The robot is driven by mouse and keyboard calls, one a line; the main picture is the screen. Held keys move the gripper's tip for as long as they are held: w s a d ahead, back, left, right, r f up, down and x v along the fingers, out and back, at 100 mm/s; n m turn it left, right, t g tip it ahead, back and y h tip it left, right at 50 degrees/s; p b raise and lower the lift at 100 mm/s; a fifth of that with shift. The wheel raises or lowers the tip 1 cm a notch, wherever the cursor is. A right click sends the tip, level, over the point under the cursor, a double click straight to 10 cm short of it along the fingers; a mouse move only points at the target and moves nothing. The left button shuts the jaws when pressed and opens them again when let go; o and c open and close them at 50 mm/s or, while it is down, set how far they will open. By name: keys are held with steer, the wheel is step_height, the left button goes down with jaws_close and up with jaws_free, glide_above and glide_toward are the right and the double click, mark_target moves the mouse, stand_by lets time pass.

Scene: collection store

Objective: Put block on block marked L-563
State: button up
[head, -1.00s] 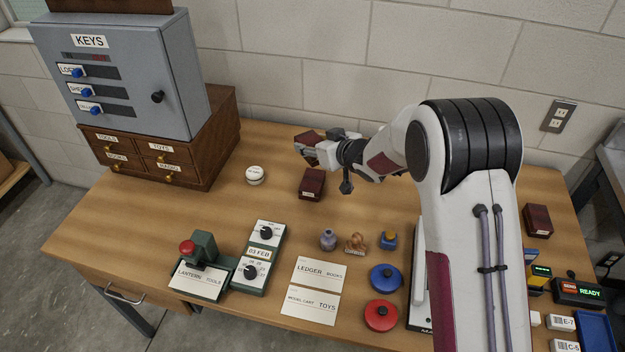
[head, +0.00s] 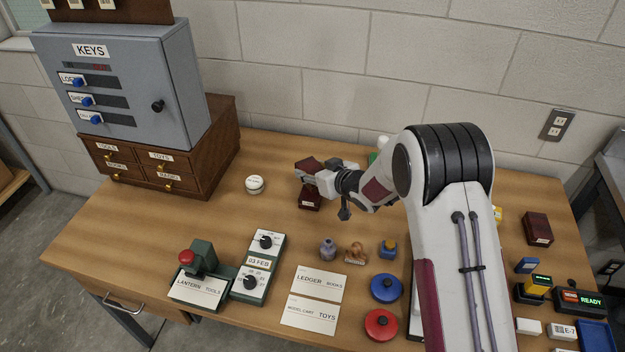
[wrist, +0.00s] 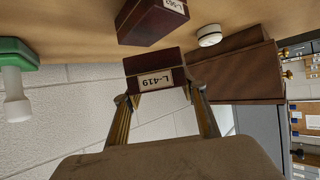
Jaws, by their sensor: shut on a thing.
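My gripper (head: 314,170) is shut on a dark red block (head: 307,164). In the wrist view the held block (wrist: 153,64) carries a white label reading L-419, and my fingers (wrist: 160,92) grip it at its sides. Another dark red block (head: 309,200) stands on the table; in the head view the held block and gripper overlap its upper part. In the wrist view this block (wrist: 145,22) has a label partly cut off, which seems to read L-563. A narrow gap shows between the two blocks there. Whether they are lined up is hard to tell.
A third dark red block (head: 537,229) stands far right. A white round tin (head: 254,185) is left of the blocks, beside the wooden drawers (head: 216,150) and key cabinet (head: 130,85). A purple bottle (head: 327,249) and wooden stamp (head: 356,253) stand in front. A green-and-white thing (wrist: 15,75) is nearby.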

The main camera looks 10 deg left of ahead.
steer(key=shift+f, duration=0.1)
steer(key=shift+f, duration=1.75)
steer(key=shift+f, duration=0.15)
steer(key=o, duration=1.2)
steer(key=shift+s+d+r, duration=0.1)
steer(key=shift+r, duration=0.1)
steer(key=shift+s+d+r, duration=0.25)
steer(key=shift+d, duration=0.1)
steer(key=v, duration=1)
steer(key=shift+s+d, duration=0.25)
steer(key=shift+s, duration=0.1)
steer(key=shift+r, duration=0.15)
